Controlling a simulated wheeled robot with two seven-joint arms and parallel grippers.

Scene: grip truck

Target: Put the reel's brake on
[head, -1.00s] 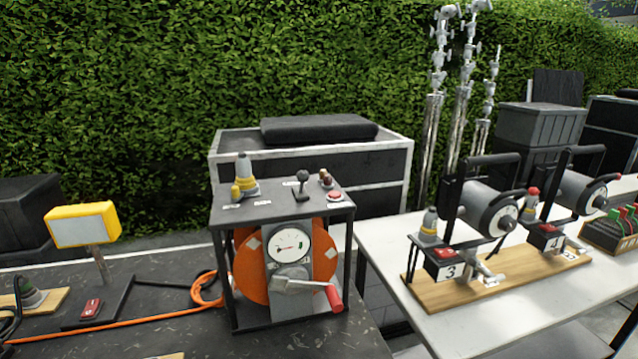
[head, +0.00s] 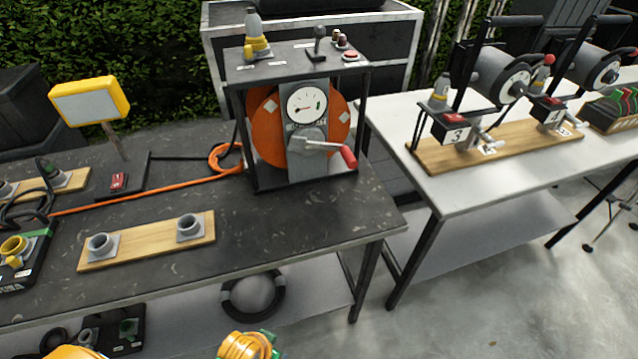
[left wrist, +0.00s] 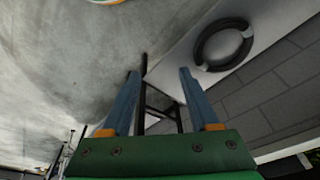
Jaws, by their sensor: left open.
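The reel (head: 265,138) is an orange drum in a black frame at the back of the dark table, in the head view. A grey front plate carries a round gauge (head: 306,104) and a crank with a red handle (head: 349,157). The frame's top panel holds a black lever (head: 319,43) standing roughly upright, a red button (head: 351,56) and a yellow-grey connector (head: 255,40). The panel labels are too small to read. My left gripper (left wrist: 160,72) is open and empty in the left wrist view, apart from the reel. My right gripper is not seen.
A wooden board with two grey sockets (head: 145,242) lies on the dark table. An orange cable (head: 140,197) runs left from the reel. A yellow lamp (head: 90,101) stands at left. The white table (head: 490,185) with smaller winches is at right. A black ring (left wrist: 222,44) lies on the lower shelf.

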